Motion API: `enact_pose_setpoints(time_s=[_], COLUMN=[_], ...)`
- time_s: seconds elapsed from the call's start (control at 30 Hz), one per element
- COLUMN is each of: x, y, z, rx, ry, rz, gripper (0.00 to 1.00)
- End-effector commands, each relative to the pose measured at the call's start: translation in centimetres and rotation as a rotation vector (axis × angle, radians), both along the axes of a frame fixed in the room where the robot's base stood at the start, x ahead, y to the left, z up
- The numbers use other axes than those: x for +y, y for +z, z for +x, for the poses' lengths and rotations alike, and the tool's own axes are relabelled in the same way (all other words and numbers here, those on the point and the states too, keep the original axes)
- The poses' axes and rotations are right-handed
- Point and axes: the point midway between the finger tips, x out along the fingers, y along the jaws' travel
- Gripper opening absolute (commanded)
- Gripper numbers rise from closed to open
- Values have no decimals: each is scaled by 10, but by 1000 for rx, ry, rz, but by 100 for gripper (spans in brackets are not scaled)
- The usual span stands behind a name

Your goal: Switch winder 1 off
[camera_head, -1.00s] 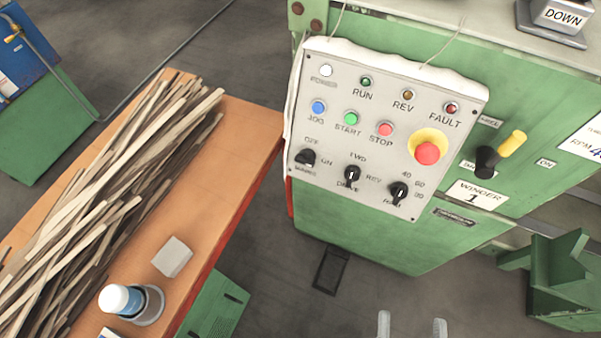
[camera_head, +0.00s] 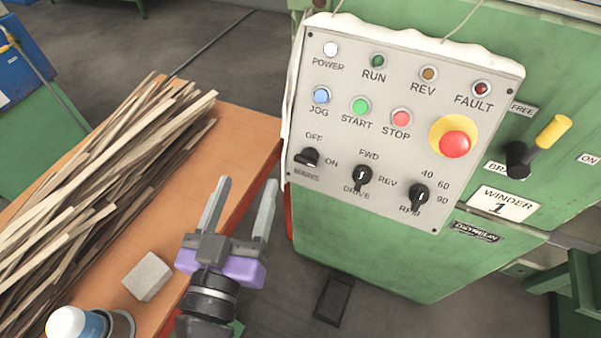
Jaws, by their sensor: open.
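The winder 1 control panel (camera_head: 330,120) is a light grey plate on the front of the green winder (camera_head: 370,240). Its OFF/ON knob (camera_head: 307,157) is black and sits at the lower left, its pointer seeming to lie toward ON, though I cannot tell surely. The POWER lamp (camera_head: 330,49) looks white. The red STOP button (camera_head: 401,118) and the red emergency button (camera_head: 454,144) on a yellow ring are to the right. My gripper (camera_head: 242,202) is open and empty, below and left of the knob, apart from the panel.
An orange bench (camera_head: 250,133) on the left carries a pile of wooden strips (camera_head: 110,170), a grey block (camera_head: 147,276) and a white-topped container (camera_head: 75,325). A yellow-handled brake lever (camera_head: 540,143) projects right of the panel, above the WINDER 1 label (camera_head: 501,205).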

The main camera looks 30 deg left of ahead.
Motion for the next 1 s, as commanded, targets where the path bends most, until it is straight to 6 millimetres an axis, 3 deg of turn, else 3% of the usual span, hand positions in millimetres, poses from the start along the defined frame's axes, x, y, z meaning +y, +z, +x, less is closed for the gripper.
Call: enact_pose_setpoints(time_s=[0.1, 0.23, 0.37, 0.8, 1.0], x=[-29, -51, -53, -48, -48], y=[-6, -8, -10, -9, -10], z=[8, 11, 17, 78, 89], rx=[14, 32, 44, 44, 45], ry=[-143, -235, -244, -240, -240], rz=[44, 110, 139, 137, 137], gripper=[60, 60, 60, 60, 60])
